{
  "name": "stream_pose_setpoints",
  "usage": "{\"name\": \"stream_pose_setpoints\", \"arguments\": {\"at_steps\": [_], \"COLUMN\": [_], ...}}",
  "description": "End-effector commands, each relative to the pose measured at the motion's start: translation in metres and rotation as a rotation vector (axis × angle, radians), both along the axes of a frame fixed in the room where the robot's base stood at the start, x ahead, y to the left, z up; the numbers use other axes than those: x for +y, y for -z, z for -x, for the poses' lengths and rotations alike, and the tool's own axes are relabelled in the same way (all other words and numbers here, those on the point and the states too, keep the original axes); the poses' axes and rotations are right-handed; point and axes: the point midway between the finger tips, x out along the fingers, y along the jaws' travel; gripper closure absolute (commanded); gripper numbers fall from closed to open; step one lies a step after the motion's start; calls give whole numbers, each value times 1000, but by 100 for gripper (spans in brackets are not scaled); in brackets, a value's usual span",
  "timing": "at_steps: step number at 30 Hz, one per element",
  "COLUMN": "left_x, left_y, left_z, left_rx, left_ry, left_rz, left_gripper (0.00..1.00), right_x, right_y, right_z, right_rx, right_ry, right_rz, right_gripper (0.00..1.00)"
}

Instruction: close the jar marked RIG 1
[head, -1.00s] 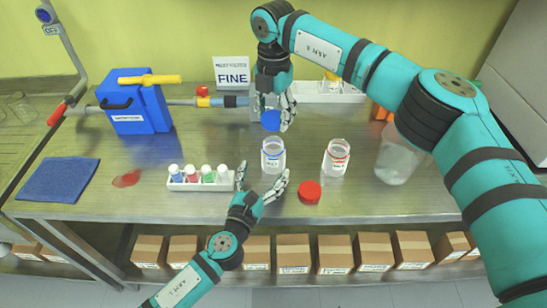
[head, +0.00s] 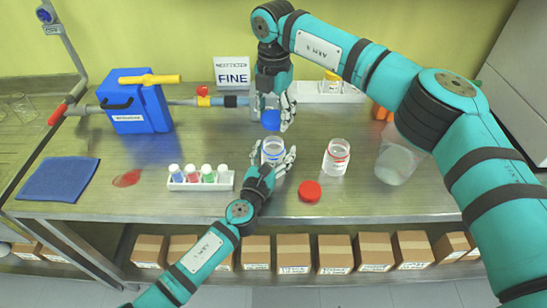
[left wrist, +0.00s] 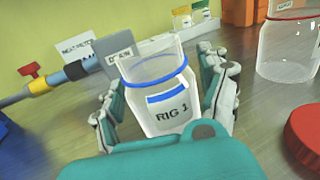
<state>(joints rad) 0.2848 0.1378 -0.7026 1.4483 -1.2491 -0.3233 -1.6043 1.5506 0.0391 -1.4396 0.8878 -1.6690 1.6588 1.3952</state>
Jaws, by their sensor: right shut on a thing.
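The clear jar with a blue ring (head: 272,151), marked RIG 1 (left wrist: 167,95) in the left wrist view, stands upright on the bench with its mouth uncovered. My left gripper (head: 272,160) is at the jar, its fingers open on either side of it; the wrist view shows one finger at each side. My right gripper (head: 274,108) points down behind the jar and is shut on a blue lid (head: 271,121). The lid is beyond the jar in the head view, apart from its mouth.
A second open jar with a red ring (head: 336,158) stands to the right, with a red lid (head: 309,191) lying in front. A rack of several small bottles (head: 200,181) is at left. A clear beaker (head: 396,161) stands right. A blue box (head: 133,108) is behind left.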

Motion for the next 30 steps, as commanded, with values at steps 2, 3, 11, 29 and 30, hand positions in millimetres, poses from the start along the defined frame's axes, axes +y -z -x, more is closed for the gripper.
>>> {"name": "stream_pose_setpoints", "arguments": {"at_steps": [2,3,11,29,30], "left_x": [0,0,0,0,0], "left_y": [0,0,0,0,0], "left_z": [0,0,0,0,0], "left_rx": [0,0,0,0,0], "left_ry": [0,0,0,0,0], "left_rz": [0,0,0,0,0], "left_gripper": [37,42,76,98,98], "right_x": [0,0,0,0,0], "right_y": [0,0,0,45,48], "right_z": [0,0,0,1,1], "right_rx": [0,0,0,3,2], "right_ry": [0,0,0,0,0], "right_rz": [0,0,0,1,0], "right_gripper": [59,59,59,59,59]}}
